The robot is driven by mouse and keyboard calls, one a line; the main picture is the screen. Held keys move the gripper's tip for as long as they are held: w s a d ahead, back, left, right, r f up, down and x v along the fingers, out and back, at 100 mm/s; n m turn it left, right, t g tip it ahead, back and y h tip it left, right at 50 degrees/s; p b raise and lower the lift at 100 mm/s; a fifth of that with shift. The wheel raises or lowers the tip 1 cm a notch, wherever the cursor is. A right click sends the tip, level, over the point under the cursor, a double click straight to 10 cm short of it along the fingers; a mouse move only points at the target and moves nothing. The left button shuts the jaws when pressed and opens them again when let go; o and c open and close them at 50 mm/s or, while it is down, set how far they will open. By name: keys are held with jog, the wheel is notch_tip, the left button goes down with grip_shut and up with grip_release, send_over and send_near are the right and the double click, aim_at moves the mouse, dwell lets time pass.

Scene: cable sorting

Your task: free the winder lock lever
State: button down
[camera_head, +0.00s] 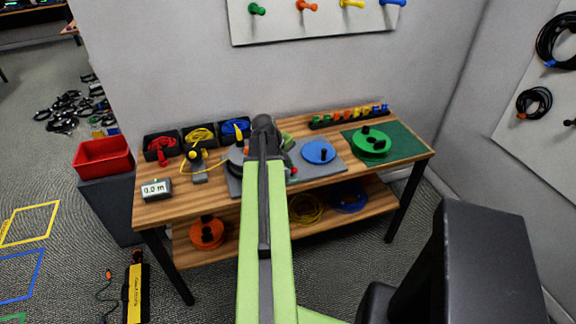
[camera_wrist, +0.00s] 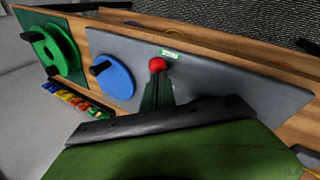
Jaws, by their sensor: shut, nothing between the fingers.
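The lock lever's red ball knob (camera_wrist: 157,64) shows in the wrist view on the grey winder plate (camera_wrist: 215,75), beside a small green label (camera_wrist: 170,53). The knob also shows in the head view (camera_head: 294,170), just right of my arm. My gripper (camera_wrist: 156,80) is shut and empty, its dark green fingers pointing at the knob. The fingertips overlap the knob's lower edge in the picture; I cannot tell whether they touch. The lever's shaft is hidden behind the fingers. A blue disc (camera_wrist: 106,77) with a black handle lies left of the knob.
A green reel (camera_head: 370,142) sits on a green mat (camera_head: 411,142) at the table's right. Bins of cable (camera_head: 200,137), a yellow-topped device (camera_head: 197,160) and a meter reading 0.0 m (camera_head: 156,190) stand left. Several coloured pegs (camera_head: 350,114) line the back.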

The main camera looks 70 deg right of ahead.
jog(key=a+p+v, duration=0.1)
jog(key=p+v, duration=1)
jog(key=v, duration=0.2)
jog(key=shift+a+f, duration=0.35)
jog(key=shift+a, duration=0.05)
jog(key=shift+s, duration=0.1)
jog(key=w+a+n+t, duration=0.1)
jog(key=w+a+n, duration=0.2)
jog(key=w+a, duration=0.9)
jog(key=w+a+n+t, duration=0.2)
jog(key=w+a+n, duration=0.1)
jog(key=w+a, duration=0.9)
jog(key=w+a+f+n+y, duration=0.1)
jog(key=w+a+n+y, duration=0.1)
jog(key=w+a, duration=0.75)
jog(key=s+a+f+m+g+y, duration=0.1)
jog(key=s+a+m+y, duration=0.1)
jog(key=a, duration=2)
jog(key=shift+s+a+f+y, duration=0.2)
jog(key=shift+s+y, duration=0.2)
jog(key=shift+s, duration=0.3)
